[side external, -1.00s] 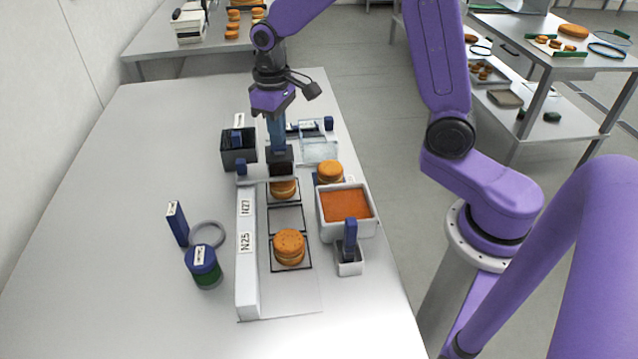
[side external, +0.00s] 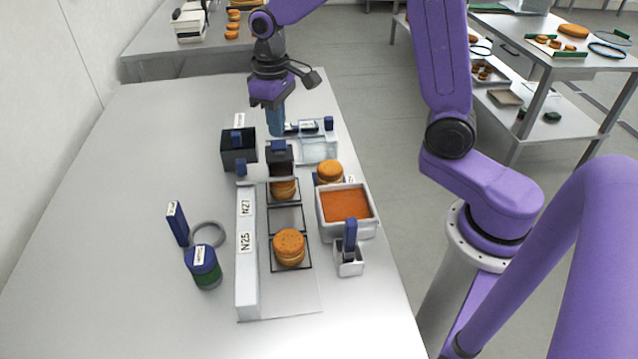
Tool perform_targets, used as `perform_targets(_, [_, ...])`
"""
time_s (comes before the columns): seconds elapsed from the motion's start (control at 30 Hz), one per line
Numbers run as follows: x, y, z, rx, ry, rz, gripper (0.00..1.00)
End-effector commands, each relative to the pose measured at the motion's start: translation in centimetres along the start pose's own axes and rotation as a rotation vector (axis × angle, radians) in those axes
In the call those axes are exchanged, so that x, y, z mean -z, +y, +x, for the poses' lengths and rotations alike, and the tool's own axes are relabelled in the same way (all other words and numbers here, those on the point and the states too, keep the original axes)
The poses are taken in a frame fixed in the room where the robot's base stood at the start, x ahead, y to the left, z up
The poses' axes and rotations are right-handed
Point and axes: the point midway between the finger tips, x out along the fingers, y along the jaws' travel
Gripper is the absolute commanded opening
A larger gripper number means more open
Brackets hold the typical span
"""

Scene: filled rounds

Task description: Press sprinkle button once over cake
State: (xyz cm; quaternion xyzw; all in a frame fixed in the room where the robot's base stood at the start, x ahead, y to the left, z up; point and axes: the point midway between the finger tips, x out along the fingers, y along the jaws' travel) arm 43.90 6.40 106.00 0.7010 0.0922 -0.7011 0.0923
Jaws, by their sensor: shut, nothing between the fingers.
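A dark dispenser (side external: 279,162) with a blue button (side external: 278,146) on top stands at the far end of the rack. One filled round cake (side external: 284,190) sits right below or in front of the dispenser, partly hidden by it. A second, stacked round cake (side external: 289,246) sits in the nearer square of the rack. My gripper (side external: 276,130) is shut and empty, pointing down. It appears above and behind the button, apart from it; the exact gap is hard to tell.
The white labelled rail (side external: 246,270) runs along the rack's left side. A white tub of orange filling (side external: 348,193) and a small holder with a blue-handled tool (side external: 350,258) stand right.

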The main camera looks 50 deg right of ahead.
Motion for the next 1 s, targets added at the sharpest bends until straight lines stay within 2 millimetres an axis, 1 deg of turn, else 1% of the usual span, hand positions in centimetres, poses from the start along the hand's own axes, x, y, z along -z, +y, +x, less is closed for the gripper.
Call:
perform_targets(0.03, [0.1,0.0,-0.5,0.0,0.004,0.0,0.0])
perform_targets(0.4, [0.1,0.0,-3.7,0.0,0.003,0.0,0.0])
perform_targets(0.6, [0.0,0.0,-5.0,0.0,0.002,-0.001,0.0])
perform_targets(1.0, [-0.1,-0.1,-5.2,0.0,0.0,-0.005,0.0])
